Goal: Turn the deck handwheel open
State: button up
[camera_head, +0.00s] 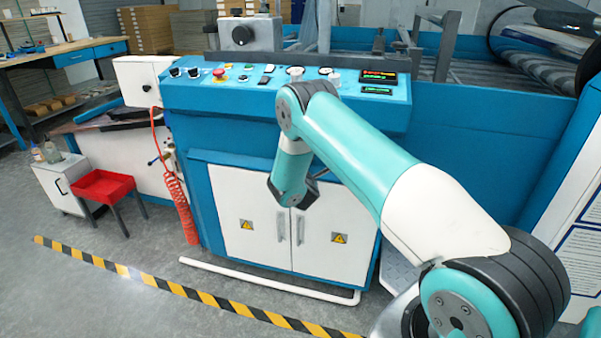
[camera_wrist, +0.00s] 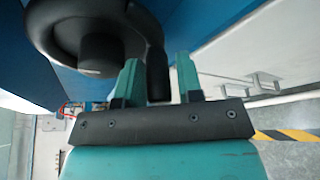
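The handwheel (camera_wrist: 82,30) is black, with a thick rim and a round hub, and fills the upper left of the wrist view. Its black handle (camera_wrist: 157,72) sticks out beside the rim. My gripper (camera_wrist: 159,75) has its two teal fingers apart, one on each side of the handle. A narrow gap shows between the handle and each finger, so I see no clear contact. In the head view, my arm covers part of the blue machine's front, and I cannot make out the handwheel or my fingers there.
The blue machine (camera_head: 225,120) has a sloped panel with a red button (camera_head: 219,73) and lit displays (camera_head: 378,76). White cabinet doors (camera_head: 335,238) are below. A red coiled hose (camera_head: 180,205) and red tray (camera_head: 103,186) are at left. Striped floor tape (camera_head: 190,293) crosses the open floor.

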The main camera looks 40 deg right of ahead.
jog(key=b+v, duration=0.7)
jog(key=v, duration=1)
jog(key=shift+s, duration=0.2)
jog(key=shift+r, duration=0.15)
